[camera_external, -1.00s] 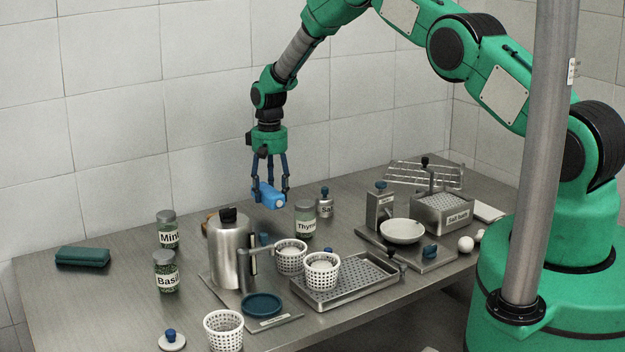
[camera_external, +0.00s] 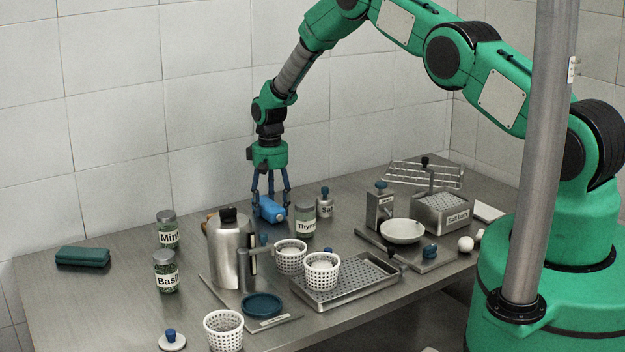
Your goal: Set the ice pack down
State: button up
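The ice pack (camera_external: 268,210) is a small bright blue block. It is at the back middle of the steel table (camera_external: 110,295), between the metal pot and the Thyme jar. My gripper (camera_external: 270,209) points straight down with its blue fingers around the ice pack. The fingers look closed on it. The ice pack is at or very near the table surface; I cannot tell whether it touches.
The Thyme jar (camera_external: 305,222) and a small salt shaker (camera_external: 325,205) stand close on the right. The metal pot (camera_external: 230,255) stands in front left. Perforated white baskets (camera_external: 290,258) stand in front. The back left of the table is mostly clear.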

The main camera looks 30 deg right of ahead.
aim_at(271, 201)
jog(key=shift+o, duration=0.9)
jog(key=shift+r, duration=0.15)
jog(key=shift+r, duration=0.15)
notch_tip(271, 201, up, 12)
jog(key=b, duration=0.1)
dwell(0.7)
